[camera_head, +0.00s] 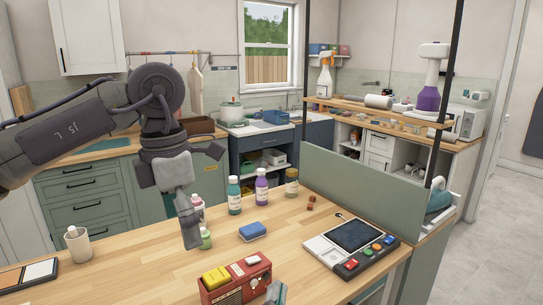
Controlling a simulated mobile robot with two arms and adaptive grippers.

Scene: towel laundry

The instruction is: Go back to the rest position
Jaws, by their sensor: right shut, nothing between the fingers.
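My left arm comes in from the left, and its grey gripper (190,240) points down above the wooden table (130,255). It is seen side-on, beside a small green-and-pink bottle (205,238) that it partly covers; I cannot tell whether its fingers are apart. Only the grey tip of my right gripper (276,292) shows, at the bottom edge in front of a red box (232,290). It is shut and empty. The rest of my right arm is out of view.
A blue sponge (252,230), several bottles including a purple one (261,187), and a device with a screen (352,240) stand on the table. A white cup (77,244) is at the left. A green panel (360,185) borders the table's far right.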

